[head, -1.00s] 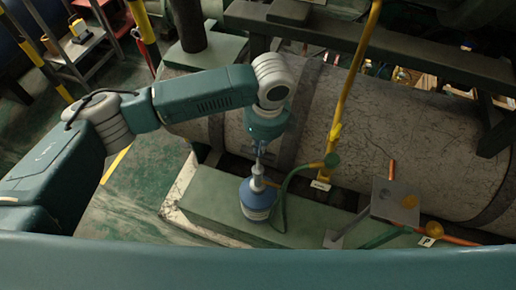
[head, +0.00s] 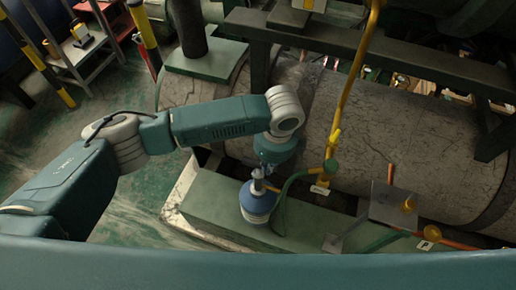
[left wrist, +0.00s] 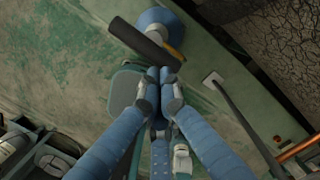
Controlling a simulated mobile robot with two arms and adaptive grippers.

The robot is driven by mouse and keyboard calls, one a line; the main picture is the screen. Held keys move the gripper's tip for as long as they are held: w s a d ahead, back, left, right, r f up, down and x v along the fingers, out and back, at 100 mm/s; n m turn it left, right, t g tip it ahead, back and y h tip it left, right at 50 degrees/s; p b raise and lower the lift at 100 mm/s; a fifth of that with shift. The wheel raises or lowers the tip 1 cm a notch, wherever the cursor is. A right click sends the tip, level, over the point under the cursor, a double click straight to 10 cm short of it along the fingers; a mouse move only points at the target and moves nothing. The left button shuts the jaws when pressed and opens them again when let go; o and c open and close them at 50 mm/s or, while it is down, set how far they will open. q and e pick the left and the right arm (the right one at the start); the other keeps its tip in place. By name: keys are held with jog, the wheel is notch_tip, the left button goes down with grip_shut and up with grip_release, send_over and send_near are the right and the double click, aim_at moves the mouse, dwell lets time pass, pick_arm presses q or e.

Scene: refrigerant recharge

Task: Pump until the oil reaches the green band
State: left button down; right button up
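The pump (head: 256,207) is a blue and white round container standing on the green base plate, with a green hose beside it. Its blue body shows at the top of the left wrist view (left wrist: 163,24), with a dark cylindrical bar (left wrist: 138,38), apparently its handle, across it. My left gripper (head: 262,178) is directly above the pump top. In the left wrist view its blue fingers (left wrist: 160,76) meet at the tips, close to the dark bar; I cannot tell whether they touch it. Nothing shows between them. The oil level and a green band cannot be made out. My right gripper is out of view.
A yellow pipe (head: 345,115) with a green fitting rises right of the pump. A small grey plate stand (head: 390,200) with an orange knob (head: 409,204) is farther right. A large grey cylindrical tank (head: 440,150) lies behind. Green floor (head: 130,215) is open at the left.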

pick_arm(q)
notch_tip(320, 180, up, 12)
jog(key=d, duration=0.1)
jog(key=shift+s, duration=0.4)
dwell(1.8)
